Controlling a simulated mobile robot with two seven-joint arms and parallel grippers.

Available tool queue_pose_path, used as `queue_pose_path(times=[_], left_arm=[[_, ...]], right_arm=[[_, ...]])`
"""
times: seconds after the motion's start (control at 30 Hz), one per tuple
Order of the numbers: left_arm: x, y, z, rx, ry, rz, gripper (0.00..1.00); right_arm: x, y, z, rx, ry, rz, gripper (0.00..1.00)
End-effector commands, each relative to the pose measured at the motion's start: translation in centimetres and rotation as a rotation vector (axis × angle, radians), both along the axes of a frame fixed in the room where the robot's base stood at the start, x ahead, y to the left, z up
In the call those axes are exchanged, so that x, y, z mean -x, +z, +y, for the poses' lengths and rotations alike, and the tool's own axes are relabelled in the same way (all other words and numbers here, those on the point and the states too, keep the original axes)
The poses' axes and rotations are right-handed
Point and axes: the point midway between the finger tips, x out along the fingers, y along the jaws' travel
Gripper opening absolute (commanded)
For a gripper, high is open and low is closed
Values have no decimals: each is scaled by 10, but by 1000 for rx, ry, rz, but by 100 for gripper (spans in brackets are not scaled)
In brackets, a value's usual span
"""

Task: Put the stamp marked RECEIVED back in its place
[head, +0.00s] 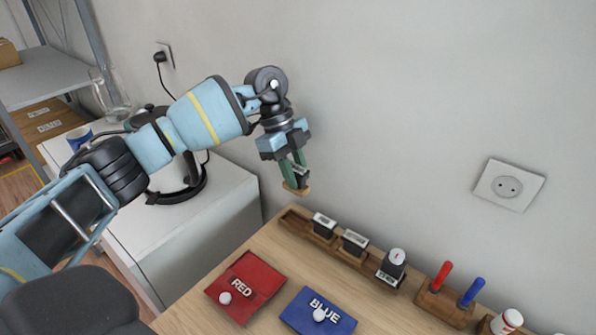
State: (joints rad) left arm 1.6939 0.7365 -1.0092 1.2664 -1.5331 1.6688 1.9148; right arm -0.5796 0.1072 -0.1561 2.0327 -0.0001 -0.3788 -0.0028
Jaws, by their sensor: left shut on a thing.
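My left gripper (296,176) is shut on a small stamp (297,190), dark with a tan lower part. It holds the stamp in the air, in front of the wall and above the far left end of the wooden stamp rack (368,270). The fingers partly cover the stamp and I cannot read its marking. The rack holds a stamp at the left (323,227), a middle stamp (353,241) and a round-topped stamp at the right (393,264); their labels are too small to read. The rack's left end shows an empty place. My right gripper is not in view.
A wooden holder (440,306) has a red and a blue stick. A red-and-white bottle (508,321) stands at right. The wall is close behind.

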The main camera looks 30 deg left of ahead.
Motion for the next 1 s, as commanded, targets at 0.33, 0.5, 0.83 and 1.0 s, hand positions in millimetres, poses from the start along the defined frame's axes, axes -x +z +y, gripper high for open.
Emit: queue_pose_path(times=[0.33,0.5,0.83,1.0], left_arm=[[0,-4,0,0,0,1,0],[0,-11,0,0,-1,3,0],[0,-28,0,-1,-1,2,0],[0,-37,0,-1,-1,3,0]], right_arm=[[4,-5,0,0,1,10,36],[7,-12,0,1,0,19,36],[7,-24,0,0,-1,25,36],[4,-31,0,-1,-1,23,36]])
